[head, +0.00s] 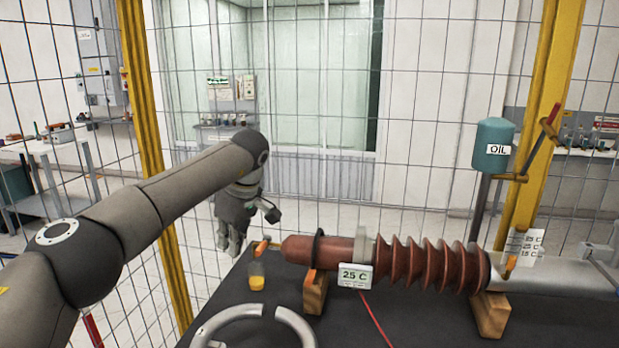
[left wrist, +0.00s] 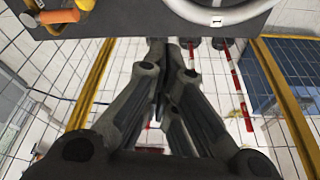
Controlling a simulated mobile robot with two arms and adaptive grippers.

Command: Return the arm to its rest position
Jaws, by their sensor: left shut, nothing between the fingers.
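My left arm comes in from the left in the head view. Its gripper (head: 231,240) hangs pointing down, beyond the left far edge of the dark table (head: 335,325). In the left wrist view the gripper (left wrist: 160,55) has its fingers together, shut and empty. It is apart from the table, whose edge shows at the top of that view. My right gripper is not in view.
A red-brown ribbed bushing (head: 425,264) lies on wooden blocks (head: 315,292). A wire fence with yellow posts (head: 155,120) stands behind. A teal oil tank (head: 492,145) stands at right.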

